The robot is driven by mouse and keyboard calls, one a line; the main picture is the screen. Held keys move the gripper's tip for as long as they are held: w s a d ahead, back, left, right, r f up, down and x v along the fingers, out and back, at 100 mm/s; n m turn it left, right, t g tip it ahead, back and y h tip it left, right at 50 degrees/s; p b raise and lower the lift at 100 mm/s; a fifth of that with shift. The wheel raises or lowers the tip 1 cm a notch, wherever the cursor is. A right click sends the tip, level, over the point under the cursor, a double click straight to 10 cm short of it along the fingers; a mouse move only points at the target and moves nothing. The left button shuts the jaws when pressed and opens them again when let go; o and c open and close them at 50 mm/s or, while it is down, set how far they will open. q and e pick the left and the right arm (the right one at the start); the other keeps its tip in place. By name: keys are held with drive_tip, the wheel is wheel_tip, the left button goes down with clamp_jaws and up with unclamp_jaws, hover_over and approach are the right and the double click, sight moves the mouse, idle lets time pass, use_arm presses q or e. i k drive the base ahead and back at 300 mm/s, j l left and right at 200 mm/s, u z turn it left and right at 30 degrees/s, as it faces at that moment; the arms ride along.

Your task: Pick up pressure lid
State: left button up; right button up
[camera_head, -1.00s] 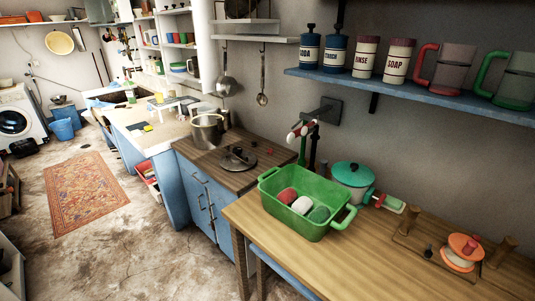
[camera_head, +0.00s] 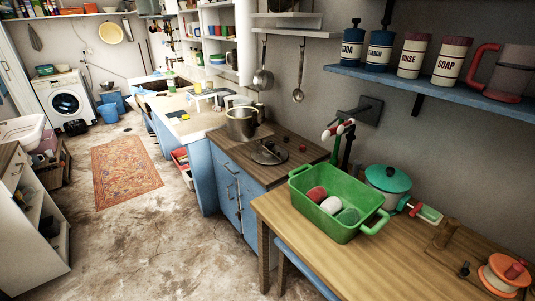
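A dark round lid with a knob (camera_head: 269,152), which looks like the pressure lid, lies on the brown wooden top of the blue cabinet (camera_head: 250,164). A steel pot (camera_head: 241,124) stands just behind it to the left, near the cabinet top's back edge. Neither of my grippers shows in the head view.
A green basin (camera_head: 335,222) with several rounded pieces stands on the wooden table (camera_head: 296,238) at right. A teal-lidded pot (camera_head: 388,182) is behind it. A tap (camera_head: 340,135) rises near the wall. Open floor (camera_head: 160,240) lies left of the blue cabinet.

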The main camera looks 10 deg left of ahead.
sight(259, 155)
drive_tip(key=z, duration=0.45)
drive_tip(key=i+j+z, duration=0.3)
drive_tip(key=j+z, duration=0.15)
drive_tip(key=j, duration=0.15)
drive_tip(key=i+j+z, duration=0.2)
drive_tip(key=j, duration=0.15)
drive_tip(key=j+z, duration=0.25)
drive_tip(key=i+j+z, duration=0.2)
drive_tip(key=j, duration=0.3)
drive_tip(key=k+l, duration=0.05)
drive_tip(key=k, duration=0.05)
